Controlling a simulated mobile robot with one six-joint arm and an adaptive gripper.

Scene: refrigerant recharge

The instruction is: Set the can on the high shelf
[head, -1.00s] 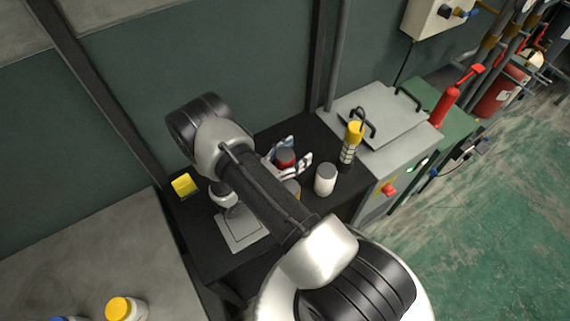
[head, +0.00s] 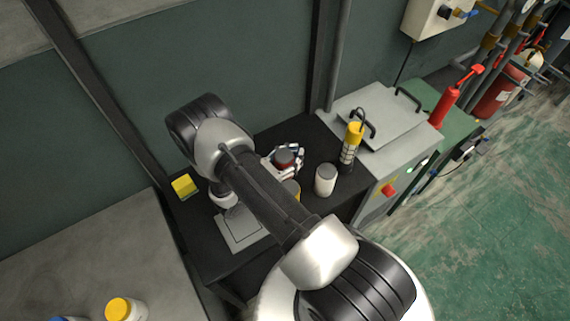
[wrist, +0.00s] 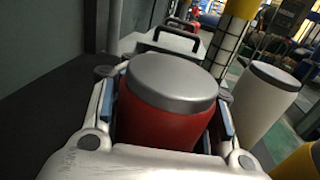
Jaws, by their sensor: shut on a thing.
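The can is red with a grey lid (wrist: 165,105) and fills the middle of the wrist view. In the head view the can (head: 285,157) stands upright on the black tabletop, partly hidden by the fingers. My gripper (head: 288,160) is shut on the can, one finger on each side. In the wrist view the finger pads of my gripper (wrist: 170,110) press on the can's left and right sides. I cannot pick out a high shelf in these views.
A white jar with a grey lid (head: 325,180) stands close right of the can. A yellow-capped lamp (head: 351,145) is behind it, near a grey cabinet (head: 385,140). A yellow block (head: 184,185) and a pale square plate (head: 240,232) are left on the black table.

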